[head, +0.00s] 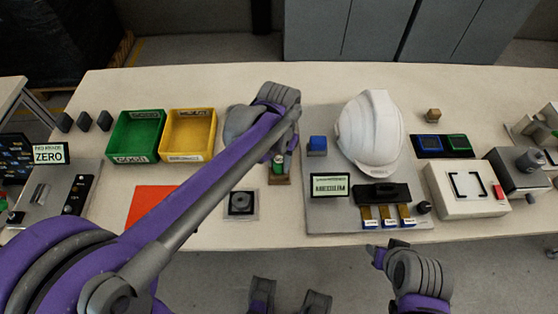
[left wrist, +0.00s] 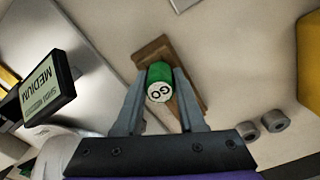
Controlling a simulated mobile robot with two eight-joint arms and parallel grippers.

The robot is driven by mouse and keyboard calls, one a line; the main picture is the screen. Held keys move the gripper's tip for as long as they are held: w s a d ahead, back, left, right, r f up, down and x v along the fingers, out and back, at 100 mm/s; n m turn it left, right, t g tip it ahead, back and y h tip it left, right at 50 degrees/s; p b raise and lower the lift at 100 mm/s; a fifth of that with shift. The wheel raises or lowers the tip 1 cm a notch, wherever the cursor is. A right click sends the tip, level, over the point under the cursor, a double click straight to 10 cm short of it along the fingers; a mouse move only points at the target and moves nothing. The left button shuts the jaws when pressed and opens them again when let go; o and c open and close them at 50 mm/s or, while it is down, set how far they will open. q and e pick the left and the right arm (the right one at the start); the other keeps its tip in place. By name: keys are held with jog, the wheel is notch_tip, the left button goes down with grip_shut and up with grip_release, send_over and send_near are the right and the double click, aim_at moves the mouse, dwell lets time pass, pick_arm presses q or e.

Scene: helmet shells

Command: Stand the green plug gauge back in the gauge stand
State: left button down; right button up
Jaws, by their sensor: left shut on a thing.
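The green plug gauge (head: 279,167) is between the fingers of my left gripper (head: 279,160), in front of the wooden gauge stand (head: 280,181). In the left wrist view the gripper (left wrist: 160,90) is shut on the gauge (left wrist: 159,73), whose white end marked GO faces the camera. The wooden stand (left wrist: 153,47) shows behind it, so the gauge is over the stand. I cannot tell whether it is seated in it. My right gripper (head: 375,254) is low at the right, off the table's front edge, away from the stand; its fingers are unclear.
A grey plate with a white helmet (head: 371,132), a blue block (head: 317,146) and a sign (head: 329,186) lies right of the stand. A black square fixture (head: 240,204) is left of it. Green (head: 137,136) and yellow (head: 188,134) bins stand further left. Two grey cylinders (left wrist: 275,120) lie near the stand.

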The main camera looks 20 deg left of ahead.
pick_arm(q)
jog(key=shift+c, duration=2.1)
grip_release()
notch_tip(320, 180, up, 11)
jog(key=shift+f+p, duration=0.1)
jog(key=shift+p, duration=0.65)
jog(key=s+a+f+n+t+p, duration=0.1)
jog(key=s+a+f+t+p, duration=0.1)
jog(key=s, duration=0.5)
jog(key=s+a+f+n+t+p, duration=0.1)
jog(key=s+a+f+t+p, duration=0.1)
jog(key=s, duration=0.5)
jog(key=a+t+p, duration=0.1)
jog(key=a+p, duration=0.1)
jog(key=shift+a+p, duration=0.3)
jog(key=shift+p, duration=0.05)
